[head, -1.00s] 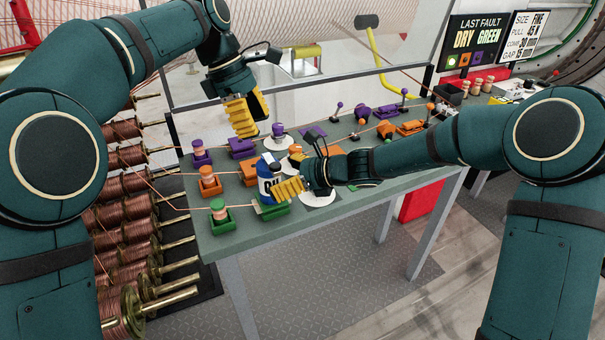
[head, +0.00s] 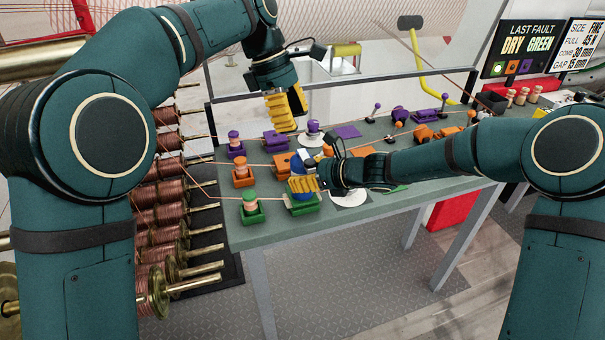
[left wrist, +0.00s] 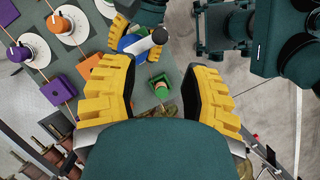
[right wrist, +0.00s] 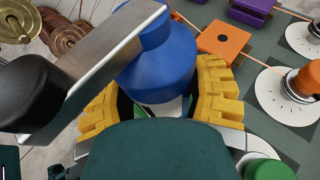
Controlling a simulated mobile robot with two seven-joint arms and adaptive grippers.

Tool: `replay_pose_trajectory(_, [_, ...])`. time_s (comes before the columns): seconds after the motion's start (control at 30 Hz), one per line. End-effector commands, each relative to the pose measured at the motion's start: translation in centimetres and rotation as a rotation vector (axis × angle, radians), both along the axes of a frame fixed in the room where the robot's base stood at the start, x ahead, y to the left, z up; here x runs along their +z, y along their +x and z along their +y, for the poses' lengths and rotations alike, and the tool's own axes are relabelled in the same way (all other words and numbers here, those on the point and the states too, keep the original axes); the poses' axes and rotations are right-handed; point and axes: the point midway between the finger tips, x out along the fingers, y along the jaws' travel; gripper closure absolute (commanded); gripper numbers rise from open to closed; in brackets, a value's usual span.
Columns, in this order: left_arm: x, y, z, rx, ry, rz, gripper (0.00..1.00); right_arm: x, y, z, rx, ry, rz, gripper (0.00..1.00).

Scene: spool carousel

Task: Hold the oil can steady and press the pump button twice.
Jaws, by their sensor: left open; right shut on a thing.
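The oil can (head: 299,161) is blue and white and stands at the table's near side, by a green tray. In the right wrist view its blue top (right wrist: 160,65) fills the space between the fingers. A silver bar with a black end (right wrist: 38,92) sticks out across that top; the black end also shows in the left wrist view (left wrist: 159,35). My right gripper (head: 303,184) is shut around the can's body. My left gripper (head: 285,112) is open and empty, above and slightly behind the can. I cannot tell the pump button apart from the bar's black end.
Small orange, purple and green spool stations surround the can on the grey table (head: 262,235). A green spool (head: 250,200) stands front left, an orange one (head: 240,167) behind it. Thin copper wires run leftward to a rack of copper spools (head: 170,190).

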Motion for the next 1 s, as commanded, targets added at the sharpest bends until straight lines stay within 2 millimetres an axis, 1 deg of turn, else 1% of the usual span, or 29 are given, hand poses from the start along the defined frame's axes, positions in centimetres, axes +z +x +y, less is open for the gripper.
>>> replay_pose_trajectory(0.03, [0.00, 0.00, 0.00, 0.000, 0.000, 0.000, 0.65, 0.02, 0.00, 0.00, 0.000, 0.000, 0.000, 0.87])
replay_pose_trajectory(0.07, [0.00, 0.00, 0.00, 0.000, 0.000, 0.000, 0.76, 0.02, 0.00, 0.00, 0.000, 0.000, 0.000, 0.87])
replay_pose_trajectory(0.1, [0.00, 0.00, 0.00, 0.000, 0.000, 0.000, 0.90, 0.03, 0.00, 0.00, 0.000, 0.000, 0.000, 0.87])
replay_pose_trajectory(0.13, [0.00, 0.00, 0.00, 0.000, 0.000, 0.000, 1.00, 0.03, 0.00, 0.00, 0.000, 0.000, 0.000, 0.87])
replay_pose_trajectory(1.0, [0.00, 0.00, 0.00, 0.000, 0.000, 0.000, 1.00, 0.06, 0.00, 0.00, 0.000, 0.000, -0.001, 0.87])
